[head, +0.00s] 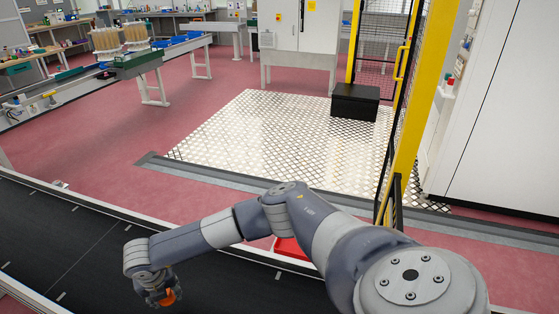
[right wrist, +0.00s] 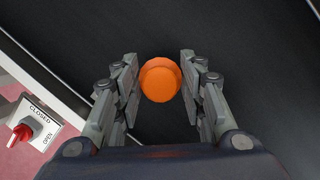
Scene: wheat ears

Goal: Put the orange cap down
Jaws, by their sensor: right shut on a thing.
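The orange cap (head: 170,297) is small and round and shows low at the left of the head view. In the right wrist view the cap (right wrist: 160,80) sits between the two finger pads. My right gripper (head: 160,296) is shut on the cap and holds it over the black conveyor belt (head: 70,237). The belt fills most of the right wrist view behind the cap. The height of the cap above the belt is hard to tell. My left gripper is not in view.
A switch plate marked CLOSED and OPEN, with a red knob (right wrist: 22,132), is by the belt's edge. A red object (head: 289,248) shows beyond the belt, partly behind my right arm. A yellow fence post (head: 422,95) stands at right. The belt around the gripper is clear.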

